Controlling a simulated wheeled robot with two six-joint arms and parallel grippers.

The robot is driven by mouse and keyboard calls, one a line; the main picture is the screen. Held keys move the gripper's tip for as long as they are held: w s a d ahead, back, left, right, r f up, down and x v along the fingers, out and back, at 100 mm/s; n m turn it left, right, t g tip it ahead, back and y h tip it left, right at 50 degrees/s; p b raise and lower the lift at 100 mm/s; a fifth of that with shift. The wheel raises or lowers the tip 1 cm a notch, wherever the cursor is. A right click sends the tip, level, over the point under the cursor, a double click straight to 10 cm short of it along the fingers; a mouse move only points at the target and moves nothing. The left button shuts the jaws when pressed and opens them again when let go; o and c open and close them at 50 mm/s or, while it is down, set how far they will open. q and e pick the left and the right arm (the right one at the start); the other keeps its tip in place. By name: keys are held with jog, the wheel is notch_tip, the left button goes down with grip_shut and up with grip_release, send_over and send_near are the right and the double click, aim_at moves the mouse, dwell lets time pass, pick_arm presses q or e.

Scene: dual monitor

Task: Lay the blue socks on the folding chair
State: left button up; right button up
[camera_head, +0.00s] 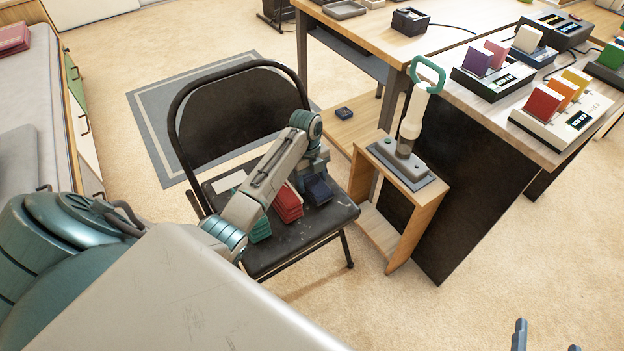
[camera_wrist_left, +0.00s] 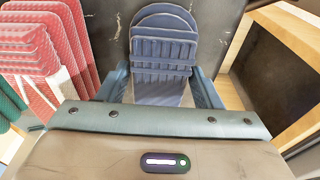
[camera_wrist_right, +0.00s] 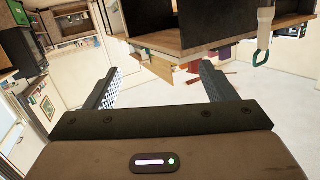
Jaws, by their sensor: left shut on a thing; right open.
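The blue socks (camera_head: 319,189) are a dark blue folded bundle at the right side of the black folding chair's seat (camera_head: 300,238). In the left wrist view the blue socks (camera_wrist_left: 163,50) sit between the fingers of my left gripper (camera_wrist_left: 163,88). My left gripper (camera_head: 316,172) is shut on them from above, at seat level; whether they rest fully on the seat is hard to tell. My right gripper (camera_wrist_right: 155,85) is open and empty, away from the chair; its fingertips (camera_head: 546,338) show at the bottom right of the head view.
Red folded socks (camera_head: 287,204) and a green bundle (camera_head: 260,229) lie on the seat left of the blue socks. A small wooden stand with a white device (camera_head: 411,125) stands close right of the chair. A desk (camera_head: 480,85) with several colourful card docks is beyond it.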

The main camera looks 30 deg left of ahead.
aim_at(310, 177)
pick_arm(q)
jog(key=o, duration=1)
jog(key=shift+f, duration=0.1)
jog(key=shift+o, duration=0.2)
pick_arm(e)
jog(key=shift+f, duration=0.1)
pick_arm(q)
jog(key=shift+r, duration=0.5)
jog(key=r, duration=0.2)
jog(key=r+p, duration=0.1)
jog(key=r, duration=0.1)
jog(key=a+r, duration=0.1)
jog(key=r, duration=0.1)
jog(key=shift+w+r+p, duration=0.3)
jog(key=shift+r+p, duration=0.05)
jog(key=shift+p, duration=0.05)
jog(key=r, duration=0.4)
jog(key=shift+w+a+r+p, duration=0.1)
jog(key=shift+a+r+p, duration=0.1)
jog(key=shift+a+p, duration=0.15)
pick_arm(e)
jog(key=s+a+f+g, duration=0.1)
jog(key=s+f+g, duration=0.6)
jog(key=f, duration=0.1)
jog(key=shift+s+f, duration=0.15)
jog(key=shift+s, duration=0.05)
